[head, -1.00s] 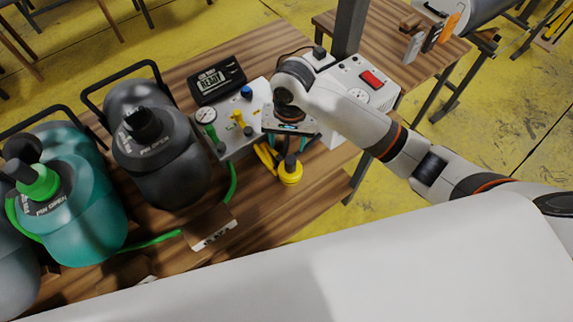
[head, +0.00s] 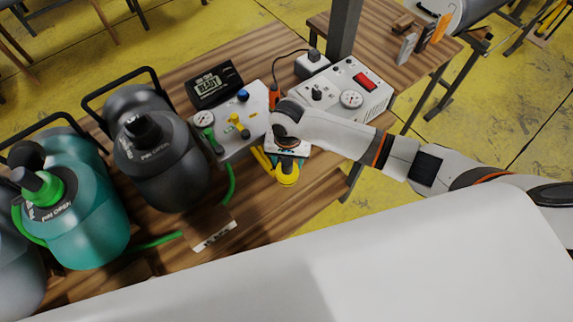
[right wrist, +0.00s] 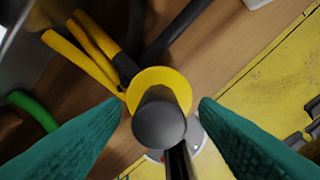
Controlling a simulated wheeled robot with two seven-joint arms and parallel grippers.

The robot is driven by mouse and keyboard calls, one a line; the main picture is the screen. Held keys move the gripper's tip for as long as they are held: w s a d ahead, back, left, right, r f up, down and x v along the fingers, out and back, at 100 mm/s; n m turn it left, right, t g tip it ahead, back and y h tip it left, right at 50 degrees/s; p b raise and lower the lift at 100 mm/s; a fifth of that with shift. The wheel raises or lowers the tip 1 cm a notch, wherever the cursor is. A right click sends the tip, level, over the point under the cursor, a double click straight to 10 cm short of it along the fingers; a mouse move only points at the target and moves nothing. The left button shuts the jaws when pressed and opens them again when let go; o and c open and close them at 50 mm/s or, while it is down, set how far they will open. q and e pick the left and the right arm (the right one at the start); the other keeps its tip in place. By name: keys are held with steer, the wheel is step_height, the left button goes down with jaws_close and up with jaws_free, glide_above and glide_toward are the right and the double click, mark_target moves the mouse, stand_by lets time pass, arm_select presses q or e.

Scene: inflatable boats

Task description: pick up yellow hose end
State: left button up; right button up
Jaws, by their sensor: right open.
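The yellow hose end (head: 287,177) is at the front right of the wooden table in the head view, partly hidden under my right gripper (head: 288,158). In the right wrist view, the hose end shows as a yellow collar (right wrist: 162,74) around a dark grey cylinder pointing at the camera. My right gripper (right wrist: 162,103) is open there, with one teal finger on each side of the cylinder and visible gaps between. Yellow hose (right wrist: 82,55) lies beside it at the upper left. My left gripper is not in view.
A grey panel with a gauge and valves (head: 238,125) is just left of the gripper. A white box with a red switch (head: 345,90) is behind it. A READY display (head: 215,84), grey tank (head: 165,165) and teal tank (head: 90,225) stand further left. A green hose (head: 231,182) runs nearby.

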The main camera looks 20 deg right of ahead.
steer(key=shift+f, duration=0.45)
steer(key=c, duration=1.1)
